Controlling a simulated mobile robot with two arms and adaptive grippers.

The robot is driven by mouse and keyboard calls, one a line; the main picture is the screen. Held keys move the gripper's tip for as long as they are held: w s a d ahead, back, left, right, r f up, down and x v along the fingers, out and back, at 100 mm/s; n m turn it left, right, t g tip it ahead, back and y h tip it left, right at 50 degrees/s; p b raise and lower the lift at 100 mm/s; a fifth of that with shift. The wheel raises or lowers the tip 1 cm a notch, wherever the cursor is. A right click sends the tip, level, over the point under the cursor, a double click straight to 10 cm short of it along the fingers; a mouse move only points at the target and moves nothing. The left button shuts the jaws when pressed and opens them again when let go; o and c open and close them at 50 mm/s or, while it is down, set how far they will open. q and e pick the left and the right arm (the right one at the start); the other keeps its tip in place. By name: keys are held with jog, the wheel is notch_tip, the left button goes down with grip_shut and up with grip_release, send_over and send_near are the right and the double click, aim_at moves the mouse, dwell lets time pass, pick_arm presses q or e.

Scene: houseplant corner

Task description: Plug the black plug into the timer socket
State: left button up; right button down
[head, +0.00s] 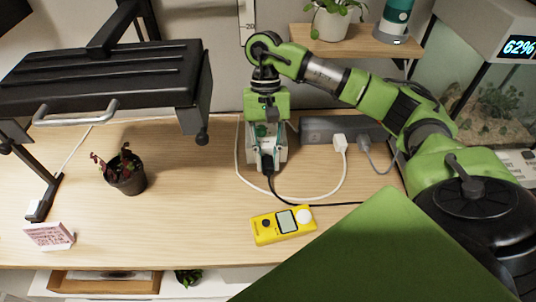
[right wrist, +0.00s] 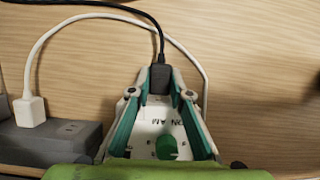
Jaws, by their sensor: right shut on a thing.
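The black plug (head: 267,164) is held by my right gripper (head: 267,148), with its cable running down and right over the table. In the right wrist view the plug (right wrist: 160,79) sits between the fingertips (right wrist: 159,84). The timer (head: 282,156) is a white box, mostly hidden behind the gripper in the head view. In the right wrist view the timer (right wrist: 150,124) shows printed lettering and a green knob between the fingers. The plug overlaps its edge; I cannot tell whether they touch or whether the plug is in the socket. My left gripper is not in view.
A grey power strip (head: 315,129) with a white plug (head: 340,143) and a grey plug stands right of the timer. A yellow meter (head: 283,225) lies in front. A potted plant (head: 126,175) and a black lamp (head: 105,75) are left; a tank (head: 490,100) is right.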

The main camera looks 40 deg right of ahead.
jog(key=shift+b, duration=0.65)
dwell(1.0)
jog(key=shift+w+d+r+b, duration=0.2)
jog(key=shift+w+r+b, duration=0.15)
jog(key=shift+b, duration=0.1)
dwell(0.6)
jog(key=shift+w+d+r, duration=0.1)
jog(key=shift+w+r, duration=0.05)
jog(key=shift+r, duration=0.05)
dwell(0.4)
jog(key=shift+s+a+f, duration=0.25)
jog(key=shift+s+a, duration=0.05)
jog(key=shift+s+f, duration=0.1)
jog(key=shift+s, duration=0.1)
jog(key=shift+s+f, duration=0.1)
jog(key=shift+s, duration=0.05)
jog(key=shift+s+a+b, duration=0.35)
jog(key=shift+s+a, duration=0.2)
jog(key=shift+s, duration=0.15)
